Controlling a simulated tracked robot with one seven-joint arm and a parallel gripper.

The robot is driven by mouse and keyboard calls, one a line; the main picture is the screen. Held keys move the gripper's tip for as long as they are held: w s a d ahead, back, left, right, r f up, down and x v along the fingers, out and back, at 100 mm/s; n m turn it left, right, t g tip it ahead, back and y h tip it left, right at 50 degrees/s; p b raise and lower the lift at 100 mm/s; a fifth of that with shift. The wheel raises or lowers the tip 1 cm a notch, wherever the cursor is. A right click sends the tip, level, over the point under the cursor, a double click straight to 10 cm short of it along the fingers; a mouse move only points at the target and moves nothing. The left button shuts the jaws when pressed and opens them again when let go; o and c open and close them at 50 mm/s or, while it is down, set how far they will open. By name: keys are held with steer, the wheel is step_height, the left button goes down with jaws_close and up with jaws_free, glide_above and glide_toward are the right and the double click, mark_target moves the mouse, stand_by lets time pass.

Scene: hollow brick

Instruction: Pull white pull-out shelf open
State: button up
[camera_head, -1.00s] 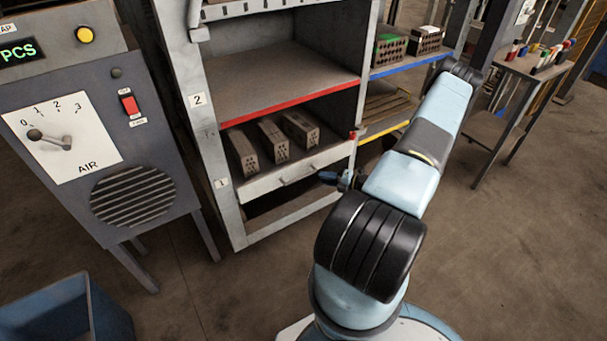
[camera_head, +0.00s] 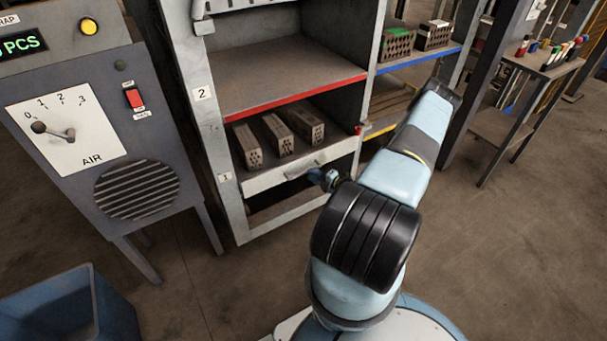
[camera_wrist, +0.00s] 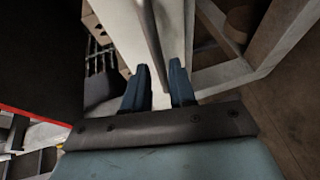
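The white pull-out shelf (camera_head: 263,183) is the low tray in the grey rack, with a pale front panel and a bar handle (camera_head: 301,171). Three hollow bricks (camera_head: 278,134) lie on it. My gripper (camera_head: 318,177) is just in front of the panel, by the handle's right end. In the wrist view my gripper (camera_wrist: 158,80) has its two blue fingers apart. The grey handle bar (camera_wrist: 151,35) runs down the picture, its near end showing between the fingertips; I cannot tell whether they touch. The white shelf front (camera_wrist: 122,32) lies behind it.
A red-edged shelf (camera_head: 290,97) is above the pull-out shelf. The rack's grey post (camera_head: 212,130) stands at its left. A grey machine with an AIR dial (camera_head: 66,128) and a blue bin (camera_head: 70,305) are further left. Floor in front of the rack is clear.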

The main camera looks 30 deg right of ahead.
mark_target(305, 173)
steer(key=shift+x, duration=2.35)
steer(key=shift+c, duration=0.3)
jaws_close()
steer(key=shift+f, duration=0.1)
